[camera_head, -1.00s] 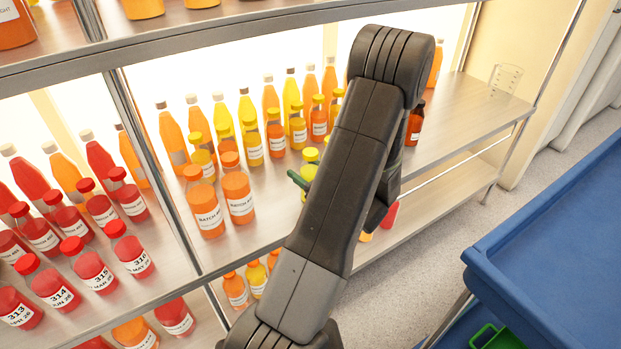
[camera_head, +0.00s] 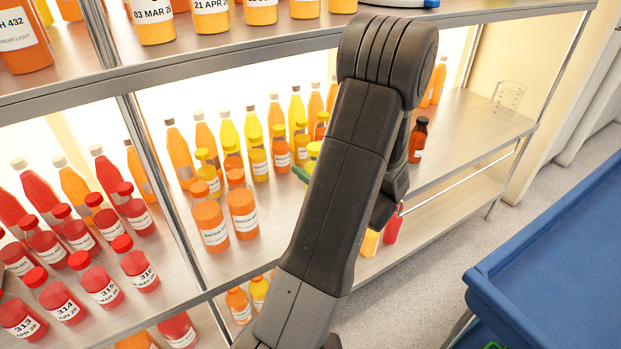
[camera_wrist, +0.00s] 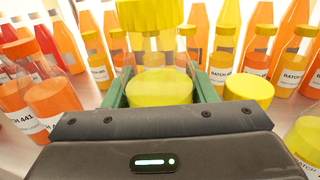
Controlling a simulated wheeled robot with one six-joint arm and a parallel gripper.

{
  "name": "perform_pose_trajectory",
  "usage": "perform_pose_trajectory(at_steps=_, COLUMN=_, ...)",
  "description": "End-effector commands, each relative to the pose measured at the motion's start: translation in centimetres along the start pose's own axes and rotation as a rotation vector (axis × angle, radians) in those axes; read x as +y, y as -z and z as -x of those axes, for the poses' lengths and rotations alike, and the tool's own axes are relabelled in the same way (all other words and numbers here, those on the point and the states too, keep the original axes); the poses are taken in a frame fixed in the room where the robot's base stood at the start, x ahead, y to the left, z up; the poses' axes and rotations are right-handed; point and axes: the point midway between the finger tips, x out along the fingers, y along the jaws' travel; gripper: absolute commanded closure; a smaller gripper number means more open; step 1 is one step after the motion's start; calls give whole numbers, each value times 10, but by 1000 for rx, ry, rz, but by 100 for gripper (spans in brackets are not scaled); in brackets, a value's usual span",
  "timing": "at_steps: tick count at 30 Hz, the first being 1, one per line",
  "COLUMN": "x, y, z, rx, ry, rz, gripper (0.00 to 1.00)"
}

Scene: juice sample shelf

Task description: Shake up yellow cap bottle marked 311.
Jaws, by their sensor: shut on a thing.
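My gripper (camera_wrist: 160,76) is shut on a yellow-capped bottle (camera_wrist: 158,88), whose round cap shows between the two green fingers in the wrist view. The bottle's body and label are hidden, so I cannot read its number. Another yellow-capped bottle (camera_wrist: 150,14) with a clear neck rises just beyond it. In the head view a green finger of my gripper (camera_head: 301,174) and a yellow cap (camera_head: 314,149) peep out left of my arm, which hides the rest. I cannot tell whether the held bottle touches the shelf.
Orange bottles (camera_head: 210,222) stand on the metal shelf (camera_head: 262,244) left of the gripper, with more yellow and orange ones behind. Red bottles fill the left bay. A dark-capped bottle (camera_head: 418,140) stands right of my arm. A blue cart (camera_head: 550,240) is at right.

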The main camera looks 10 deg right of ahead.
Motion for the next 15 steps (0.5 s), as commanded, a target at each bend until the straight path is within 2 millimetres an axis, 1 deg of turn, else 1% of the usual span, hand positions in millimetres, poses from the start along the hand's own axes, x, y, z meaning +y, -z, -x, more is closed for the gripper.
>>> perform_pose_trajectory(at_steps=1, x=0, y=-11, z=0, rx=-1, ry=0, rz=4, gripper=79)
perform_pose_trajectory(at_steps=3, x=0, y=-19, z=0, rx=0, ry=0, rz=3, gripper=79)
perform_pose_trajectory(at_steps=15, x=0, y=-62, z=0, rx=0, ry=-1, rz=1, gripper=79)
